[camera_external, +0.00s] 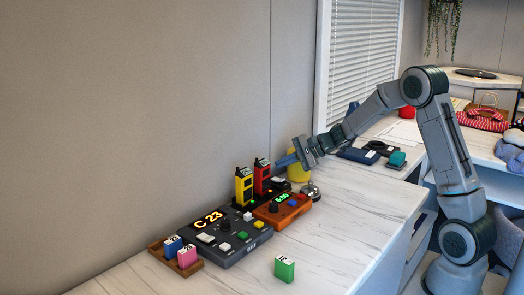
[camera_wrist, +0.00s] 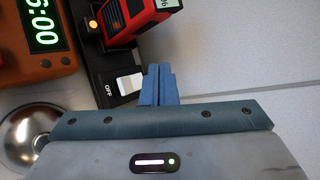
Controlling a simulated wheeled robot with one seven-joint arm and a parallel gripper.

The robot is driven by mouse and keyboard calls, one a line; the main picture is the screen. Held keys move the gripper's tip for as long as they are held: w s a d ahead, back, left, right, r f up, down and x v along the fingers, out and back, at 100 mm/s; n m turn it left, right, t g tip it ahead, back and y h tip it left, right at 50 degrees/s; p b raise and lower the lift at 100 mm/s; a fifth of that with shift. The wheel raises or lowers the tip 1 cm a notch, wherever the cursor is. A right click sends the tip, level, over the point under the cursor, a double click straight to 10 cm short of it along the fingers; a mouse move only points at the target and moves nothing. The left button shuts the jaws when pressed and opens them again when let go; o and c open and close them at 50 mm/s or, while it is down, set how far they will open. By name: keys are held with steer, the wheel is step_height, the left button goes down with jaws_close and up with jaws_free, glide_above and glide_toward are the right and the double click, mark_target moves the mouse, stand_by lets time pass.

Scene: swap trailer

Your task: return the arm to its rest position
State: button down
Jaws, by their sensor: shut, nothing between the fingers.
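My gripper (camera_external: 287,160) is at the end of my arm, above the back of the white counter (camera_external: 345,215) near the wall. Its blue fingers are together with nothing between them. The fingers also show in the wrist view (camera_wrist: 158,85), beside a black panel with a white OFF switch (camera_wrist: 130,84). A red handheld device (camera_external: 262,177) stands just left of the gripper, with a yellow one (camera_external: 243,187) beside it. A yellow rounded object (camera_external: 298,172) is partly hidden behind the gripper.
A dark console (camera_external: 225,238) reading C 23, an orange timer box (camera_external: 282,210) and a silver bell (camera_external: 310,191) are close by. A tray (camera_external: 192,262) holds blue and pink blocks; a green block (camera_external: 284,269) stands in front.

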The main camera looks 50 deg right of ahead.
steer(key=shift+s+r+p, duration=0.2)
steer(key=shift+r, duration=0.4)
steer(key=shift+s+r+p, duration=0.2)
steer(key=shift+r, duration=0.4)
steer(key=s+a+r+n+g+p, duration=0.3)
steer(key=s+a+r+n, duration=0.15)
steer(key=s, duration=0.35)
steer(key=s+a+r+n+g+p, duration=0.2)
steer(key=s+a+r+n+p, duration=0.15)
steer(key=s+a, duration=0.4)
steer(key=s+d+r+n+g+h+p, duration=0.1)
steer(key=s+d+n+h, duration=0.1)
steer(key=s, duration=0.4)
steer(key=s+d+r+n+h+p, duration=0.2)
steer(key=s+n, duration=0.2)
steer(key=s, duration=0.3)
steer(key=s+d+r+n+g+h+p, duration=0.1)
steer(key=s+d+r+n+h+p, duration=0.1)
steer(key=s, duration=0.5)
steer(key=shift+n+g+h, duration=0.3)
steer(key=shift+n+h, duration=0.1)
steer(key=shift+n, duration=0.2)
